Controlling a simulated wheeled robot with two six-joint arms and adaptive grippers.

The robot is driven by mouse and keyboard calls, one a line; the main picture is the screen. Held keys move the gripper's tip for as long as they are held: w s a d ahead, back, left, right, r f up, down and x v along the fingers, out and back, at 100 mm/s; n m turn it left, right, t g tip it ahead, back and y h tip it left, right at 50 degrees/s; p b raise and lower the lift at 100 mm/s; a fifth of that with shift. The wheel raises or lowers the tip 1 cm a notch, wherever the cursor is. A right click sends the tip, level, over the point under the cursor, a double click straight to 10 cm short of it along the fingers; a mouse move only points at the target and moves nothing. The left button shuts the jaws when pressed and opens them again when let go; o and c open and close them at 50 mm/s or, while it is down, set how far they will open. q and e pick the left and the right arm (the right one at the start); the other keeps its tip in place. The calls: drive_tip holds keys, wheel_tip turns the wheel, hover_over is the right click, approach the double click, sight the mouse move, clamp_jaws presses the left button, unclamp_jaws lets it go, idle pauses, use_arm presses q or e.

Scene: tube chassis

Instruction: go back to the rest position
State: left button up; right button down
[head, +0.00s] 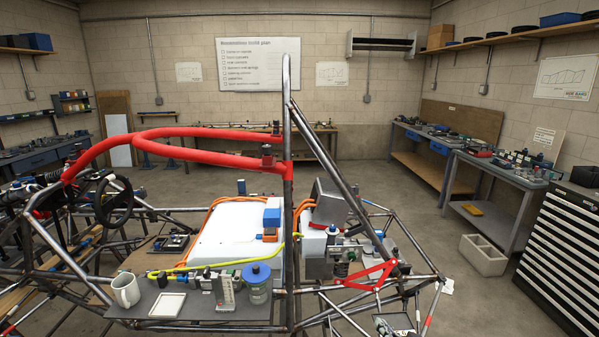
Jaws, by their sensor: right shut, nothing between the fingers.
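Only a small part of what looks like my right gripper (394,327) shows, at the bottom edge right of centre, below the chassis's lower tubes. It is shut with nothing held, and the rest of it is cut off by the frame. My left gripper is not in view. The tube chassis (288,200) fills the middle and left, with a red padded hoop (205,133) and a red triangular arm (369,276) on it.
A grey shelf (200,311) on the near side carries a white mug (126,290), a white square tray (167,305) and a blue-lidded jar (258,284). A black drawer cabinet (562,255) and a pale divided bin (483,256) stand right. Floor between the chassis and right benches is clear.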

drive_tip(key=s+d+f+n+g+h, duration=0.2)
drive_tip(key=s+f+g, duration=0.35)
drive_tip(key=s, duration=0.55)
drive_tip(key=s+d+f+n+g+h, duration=0.1)
drive_tip(key=s+d+f+n+g, duration=0.15)
drive_tip(key=s+f+g, duration=0.6)
drive_tip(key=s+d+f+t, duration=0.1)
drive_tip(key=s+f, duration=0.2)
drive_tip(key=f, duration=0.9)
drive_tip(key=s+d+f+t, duration=0.1)
drive_tip(key=s+f+t, duration=0.1)
drive_tip(key=f, duration=1)
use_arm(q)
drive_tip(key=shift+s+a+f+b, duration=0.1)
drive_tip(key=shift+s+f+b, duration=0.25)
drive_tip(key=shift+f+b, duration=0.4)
use_arm(e)
drive_tip(key=s+d+f+g, duration=0.1)
drive_tip(key=s+f, duration=1.5)
drive_tip(key=s, duration=0.2)
drive_tip(key=shift+s, duration=0.2)
drive_tip(key=shift+m, duration=0.25)
drive_tip(key=c, duration=2.1)
unclamp_jaws()
